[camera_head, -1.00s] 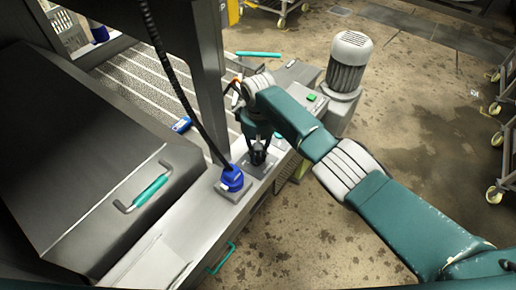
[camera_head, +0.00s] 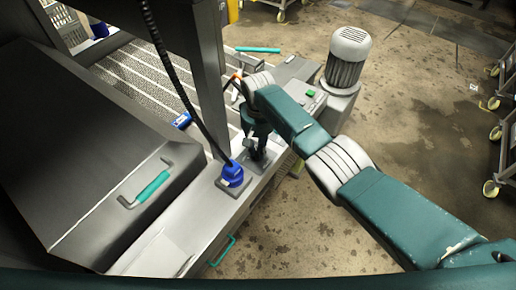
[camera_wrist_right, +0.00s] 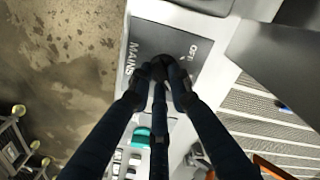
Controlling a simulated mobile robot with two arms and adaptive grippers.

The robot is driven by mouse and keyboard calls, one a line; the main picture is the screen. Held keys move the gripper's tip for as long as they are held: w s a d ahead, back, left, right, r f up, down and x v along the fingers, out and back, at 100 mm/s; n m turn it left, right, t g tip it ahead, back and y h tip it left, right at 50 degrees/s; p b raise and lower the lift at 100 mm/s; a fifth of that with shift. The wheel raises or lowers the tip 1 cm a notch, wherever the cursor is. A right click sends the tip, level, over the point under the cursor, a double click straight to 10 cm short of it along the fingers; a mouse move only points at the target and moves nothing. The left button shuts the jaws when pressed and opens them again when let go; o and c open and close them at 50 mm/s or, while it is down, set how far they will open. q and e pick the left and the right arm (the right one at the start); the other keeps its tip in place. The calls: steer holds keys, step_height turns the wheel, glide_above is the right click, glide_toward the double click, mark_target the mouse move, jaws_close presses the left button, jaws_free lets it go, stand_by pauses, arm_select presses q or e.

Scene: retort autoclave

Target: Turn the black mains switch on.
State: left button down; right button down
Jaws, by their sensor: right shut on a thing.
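The black mains switch (camera_wrist_right: 158,66) is a small dark knob on a dark square plate (camera_wrist_right: 147,38) marked MAINS and OFF in the right wrist view. My right gripper (camera_wrist_right: 160,80) has its three dark fingers closed around the knob, hiding most of it. In the head view my right gripper (camera_head: 256,152) points down at the plate (camera_head: 262,164) on the machine's front ledge. The knob's exact angle cannot be told. My left gripper is not in view.
A blue plug (camera_head: 232,174) with a black cable stands just left of the switch plate. A green button (camera_head: 310,93) and a grey motor (camera_head: 348,57) are farther back. A hood with a teal handle (camera_head: 152,187) is at left. The floor at right is mostly clear.

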mark_target(258, 152)
steer(key=shift+w+r, duration=0.15)
steer(key=shift+w, duration=0.05)
steer(key=c, duration=1.6)
jaws_free()
steer(key=shift+s, duration=0.1)
step_height(258, 152, up, 12)
steer(key=shift+f, duration=0.1)
steer(key=shift+s, duration=0.1)
